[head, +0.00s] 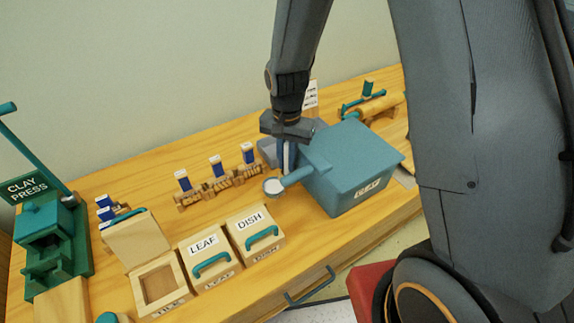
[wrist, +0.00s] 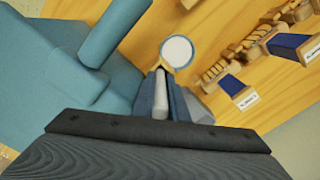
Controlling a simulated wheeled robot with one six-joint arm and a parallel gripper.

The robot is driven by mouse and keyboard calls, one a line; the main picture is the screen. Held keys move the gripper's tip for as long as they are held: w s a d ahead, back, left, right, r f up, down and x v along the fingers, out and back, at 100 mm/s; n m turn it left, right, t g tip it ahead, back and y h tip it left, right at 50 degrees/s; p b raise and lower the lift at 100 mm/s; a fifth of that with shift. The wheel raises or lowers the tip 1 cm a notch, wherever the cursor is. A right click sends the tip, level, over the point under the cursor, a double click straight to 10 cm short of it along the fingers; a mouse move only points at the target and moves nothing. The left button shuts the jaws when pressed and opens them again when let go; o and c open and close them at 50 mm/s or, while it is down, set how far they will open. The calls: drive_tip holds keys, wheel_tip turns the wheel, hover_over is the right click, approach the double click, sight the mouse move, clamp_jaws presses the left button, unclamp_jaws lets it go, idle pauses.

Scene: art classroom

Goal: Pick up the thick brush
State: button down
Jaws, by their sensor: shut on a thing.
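My gripper (wrist: 162,96) points down beside the blue-grey box. The same round thing shows in the head view (head: 273,187), just below my gripper (head: 287,162) and by the end of the box's spout. The exact grip point is hidden. I cannot make out a thick brush for certain in either view.
The blue-grey labelled box (head: 352,180) with its spout (head: 308,172) stands close to my gripper. Several blue-and-white tagged pieces stand in a wooden rack (head: 222,184). LEAF (head: 205,273) and DISH (head: 258,249) boxes and a green clay press (head: 48,235) are left. Bare tabletop (head: 150,190) lies behind.

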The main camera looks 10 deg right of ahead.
sight(287, 144)
drive_tip(key=shift+r, duration=0.1)
drive_tip(key=shift+r+b, duration=1.1)
drive_tip(key=shift+r, duration=3.8)
drive_tip(key=shift+r, duration=0.1)
